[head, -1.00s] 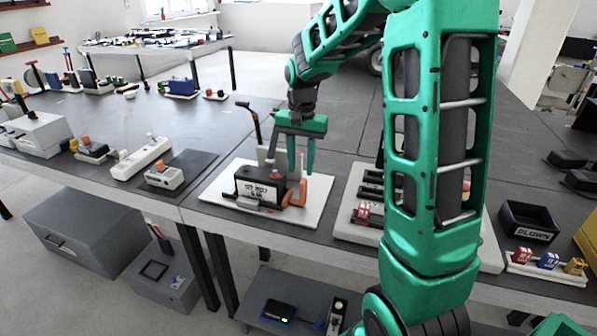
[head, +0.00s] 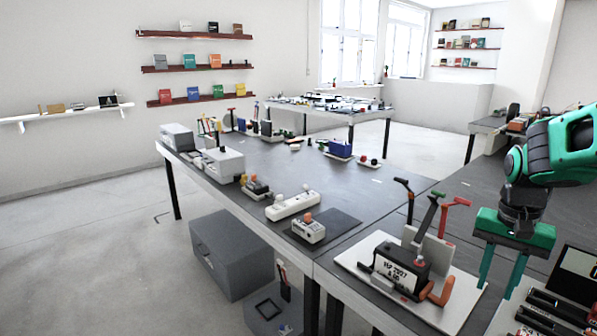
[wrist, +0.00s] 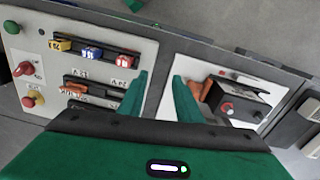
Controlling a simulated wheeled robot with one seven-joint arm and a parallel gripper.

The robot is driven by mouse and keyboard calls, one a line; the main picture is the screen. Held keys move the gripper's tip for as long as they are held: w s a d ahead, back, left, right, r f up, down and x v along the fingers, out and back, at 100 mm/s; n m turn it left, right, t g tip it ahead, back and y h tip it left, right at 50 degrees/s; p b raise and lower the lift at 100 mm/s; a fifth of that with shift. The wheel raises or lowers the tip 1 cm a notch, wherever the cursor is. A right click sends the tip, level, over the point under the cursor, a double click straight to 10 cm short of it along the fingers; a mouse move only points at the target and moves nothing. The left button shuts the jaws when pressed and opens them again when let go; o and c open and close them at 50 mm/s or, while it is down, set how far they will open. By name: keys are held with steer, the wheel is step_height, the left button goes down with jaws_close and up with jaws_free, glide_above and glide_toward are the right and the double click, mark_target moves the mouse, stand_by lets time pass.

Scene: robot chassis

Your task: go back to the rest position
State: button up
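My green gripper (head: 501,272) hangs at the right side of the head view with its two fingers pointing down. The fingers are apart and nothing is between them. It is above the bench, to the right of the black box with a white label (head: 400,265). In the wrist view the fingers (wrist: 160,84) are also apart and empty, over the gap between two white boards. Only the last part of my arm shows in the head view.
The box stands on a white board (head: 354,252) with several upright levers. A panel with coloured blocks (wrist: 90,50) lies left in the wrist view. A white power strip (head: 293,206) and a grey device (head: 309,231) sit left on the bench.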

steer(key=s+f+n, duration=0.1)
steer(key=s+n, duration=0.1)
steer(key=s, duration=1.7)
steer(key=shift+a+y, duration=0.3)
steer(key=shift+a, duration=0.05)
steer(key=shift+w, duration=0.1)
steer(key=shift+w+f, duration=0.25)
steer(key=shift+w, duration=0.35)
